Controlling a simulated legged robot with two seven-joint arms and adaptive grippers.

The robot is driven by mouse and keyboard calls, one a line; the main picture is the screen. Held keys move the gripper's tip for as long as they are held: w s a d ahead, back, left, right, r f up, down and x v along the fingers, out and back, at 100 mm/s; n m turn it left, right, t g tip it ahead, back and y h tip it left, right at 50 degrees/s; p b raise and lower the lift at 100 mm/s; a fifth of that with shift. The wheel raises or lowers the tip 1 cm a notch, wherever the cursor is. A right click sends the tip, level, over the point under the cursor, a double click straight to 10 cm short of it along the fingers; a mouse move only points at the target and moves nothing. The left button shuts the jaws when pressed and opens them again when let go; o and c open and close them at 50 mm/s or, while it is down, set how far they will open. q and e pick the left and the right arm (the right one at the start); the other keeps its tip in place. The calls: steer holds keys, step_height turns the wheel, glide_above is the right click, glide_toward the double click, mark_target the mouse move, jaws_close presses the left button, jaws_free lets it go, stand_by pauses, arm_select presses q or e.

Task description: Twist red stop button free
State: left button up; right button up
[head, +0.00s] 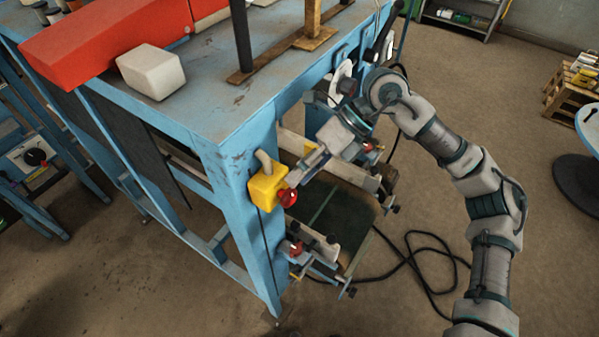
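The red stop button (288,197) sticks out from the right side of a yellow box (264,190). The box is fixed to the corner post of a blue machine table (225,160). My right gripper (294,181) comes down from the upper right, and its fingertips are at the button's upper edge. I cannot tell whether they touch the button or how far apart they are. My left gripper is not in view.
A red machine housing (105,38) and a whitish block (151,72) are on the tabletop. A red-knobbed fitting (296,248) juts out below the button. A black cable (425,262) lies on the floor. A pallet (568,103) stands at far right. Open floor lies front left.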

steer(key=shift+d+r, duration=0.1)
steer(key=shift+r, duration=0.15)
steer(key=shift+d+r+p, duration=0.15)
steer(key=shift+r+p, duration=0.1)
steer(key=shift+p, duration=0.05)
arm_select(q)
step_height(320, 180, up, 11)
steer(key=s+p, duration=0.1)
steer(key=p, duration=1)
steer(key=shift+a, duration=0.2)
arm_select(e)
steer(key=d+r, duration=0.4)
steer(key=r, duration=0.3)
steer(key=d+r, duration=0.4)
steer(key=r, duration=0.3)
steer(key=shift+r, duration=0.3)
